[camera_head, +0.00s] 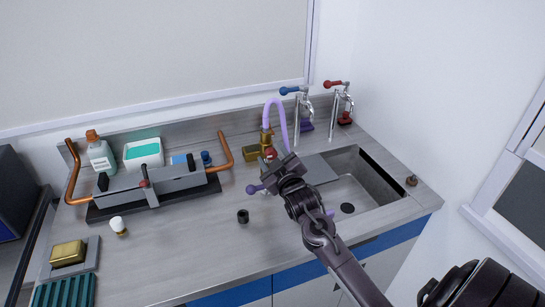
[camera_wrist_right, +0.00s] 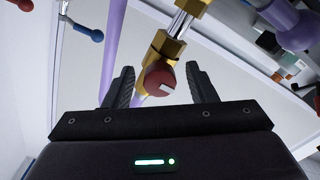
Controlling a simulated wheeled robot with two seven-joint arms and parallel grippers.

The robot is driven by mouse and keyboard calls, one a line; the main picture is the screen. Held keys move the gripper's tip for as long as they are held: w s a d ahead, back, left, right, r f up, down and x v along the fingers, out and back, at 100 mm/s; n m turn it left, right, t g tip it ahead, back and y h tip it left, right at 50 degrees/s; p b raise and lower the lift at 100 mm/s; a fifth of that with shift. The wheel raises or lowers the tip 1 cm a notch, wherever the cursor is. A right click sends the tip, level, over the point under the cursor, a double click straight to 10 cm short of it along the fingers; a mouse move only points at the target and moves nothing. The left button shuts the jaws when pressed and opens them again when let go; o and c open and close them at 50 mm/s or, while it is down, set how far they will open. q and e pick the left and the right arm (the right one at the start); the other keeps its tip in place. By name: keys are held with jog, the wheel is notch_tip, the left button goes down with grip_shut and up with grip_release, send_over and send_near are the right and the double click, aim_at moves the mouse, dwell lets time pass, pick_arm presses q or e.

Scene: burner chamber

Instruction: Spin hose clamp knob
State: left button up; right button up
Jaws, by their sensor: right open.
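A red knob (camera_head: 270,153) with a pale mark sits on a brass fitting (camera_head: 266,137). A purple hose (camera_head: 272,103) arches up from the fitting. In the right wrist view the red knob (camera_wrist_right: 160,78) lies between the two open fingers of my right gripper (camera_wrist_right: 159,82), with space on both sides. Brass parts (camera_wrist_right: 168,46) show behind it. In the head view my right gripper (camera_head: 277,165) is just in front of the knob and hides the lower part of the fitting. I cannot tell whether the fingers touch the knob. My left gripper is not in view.
The sink (camera_head: 370,190) lies right of the fitting. Taps with blue (camera_head: 289,90) and red (camera_head: 332,84) handles stand behind it. A burner frame with copper pipes (camera_head: 225,150) is on the left. A small black cylinder (camera_head: 243,216) stands on the counter in front.

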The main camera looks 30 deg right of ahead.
jog(key=b+v, duration=0.2)
jog(key=v, duration=0.5)
jog(key=shift+s, duration=0.25)
